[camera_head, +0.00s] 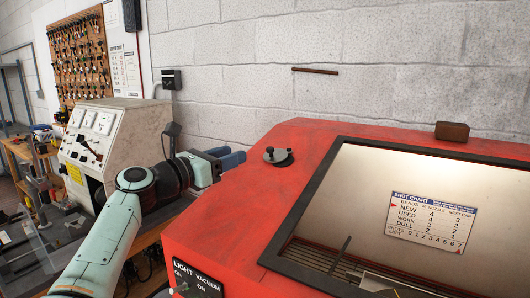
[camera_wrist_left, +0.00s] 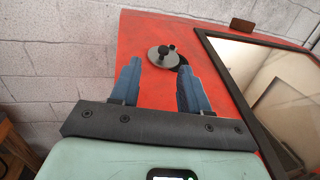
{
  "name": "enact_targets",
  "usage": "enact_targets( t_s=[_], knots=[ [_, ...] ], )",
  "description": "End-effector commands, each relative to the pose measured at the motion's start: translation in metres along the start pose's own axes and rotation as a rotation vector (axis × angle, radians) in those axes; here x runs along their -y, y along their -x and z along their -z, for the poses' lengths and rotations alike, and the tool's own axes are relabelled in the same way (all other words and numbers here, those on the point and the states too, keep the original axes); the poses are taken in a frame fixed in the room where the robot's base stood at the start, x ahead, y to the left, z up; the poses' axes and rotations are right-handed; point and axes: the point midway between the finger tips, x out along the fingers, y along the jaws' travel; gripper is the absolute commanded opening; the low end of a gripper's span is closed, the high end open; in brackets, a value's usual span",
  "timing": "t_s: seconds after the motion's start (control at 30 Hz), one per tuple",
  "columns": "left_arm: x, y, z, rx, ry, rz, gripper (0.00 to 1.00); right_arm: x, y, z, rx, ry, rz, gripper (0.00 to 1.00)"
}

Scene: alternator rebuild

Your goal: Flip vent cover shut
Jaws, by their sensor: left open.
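The vent cover (camera_head: 276,154) is a small grey disc with a dark knob, on top of the red cabinet near its back left corner. It also shows in the left wrist view (camera_wrist_left: 161,59), where a dark round part, apparently the vent opening, shows from under its right side. The disc sits off to one side of that dark part. My left gripper (camera_head: 229,157) is left of the cover, apart from it, with its blue fingers spread and empty. In the left wrist view the fingers (camera_wrist_left: 160,65) frame the cover, which lies beyond them. My right gripper is not in view.
The red cabinet (camera_head: 225,212) has a large dark-framed window (camera_head: 345,190) on the right, with a shot chart behind it. A brown block (camera_head: 452,131) sits at its back edge. A block wall (camera_head: 350,95) stands behind. A grey meter box (camera_head: 118,140) stands at left.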

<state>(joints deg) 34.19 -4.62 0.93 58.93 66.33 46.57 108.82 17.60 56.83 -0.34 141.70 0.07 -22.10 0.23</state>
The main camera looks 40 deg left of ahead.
Motion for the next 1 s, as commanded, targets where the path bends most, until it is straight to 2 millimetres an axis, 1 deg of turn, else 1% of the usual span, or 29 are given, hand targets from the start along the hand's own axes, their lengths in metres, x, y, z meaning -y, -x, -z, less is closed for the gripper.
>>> enact_targets(
  t_s=[0.03, 0.13, 0.2, 0.27, 0.37, 0.7, 0.8, 0.9, 1.0],
  knots=[
    [-0.001, 0.008, 0.004, -0.020, 0.006, 0.013, 0.46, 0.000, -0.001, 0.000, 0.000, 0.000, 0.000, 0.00],
    [0.002, 0.016, 0.007, -0.044, 0.019, 0.038, 0.46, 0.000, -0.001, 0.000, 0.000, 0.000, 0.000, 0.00],
    [0.002, 0.017, 0.008, -0.052, 0.023, 0.047, 0.46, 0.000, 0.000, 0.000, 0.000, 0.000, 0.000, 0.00],
    [0.003, 0.013, 0.009, -0.053, 0.025, 0.051, 0.46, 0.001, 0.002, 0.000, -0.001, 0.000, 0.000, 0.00],
    [0.004, -0.001, 0.009, -0.052, 0.025, 0.052, 0.46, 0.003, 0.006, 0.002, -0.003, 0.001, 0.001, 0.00],
    [0.007, -0.073, 0.009, -0.049, 0.026, 0.052, 0.46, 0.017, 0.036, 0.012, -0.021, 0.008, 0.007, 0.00],
    [0.009, -0.090, 0.009, -0.047, 0.024, 0.052, 0.46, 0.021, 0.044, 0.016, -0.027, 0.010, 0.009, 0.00],
    [0.009, -0.103, 0.011, -0.048, 0.024, 0.051, 0.46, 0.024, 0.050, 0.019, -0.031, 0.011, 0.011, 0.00],
    [0.009, -0.111, 0.013, -0.049, 0.023, 0.049, 0.46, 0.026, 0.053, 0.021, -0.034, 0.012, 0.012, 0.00]
  ],
)
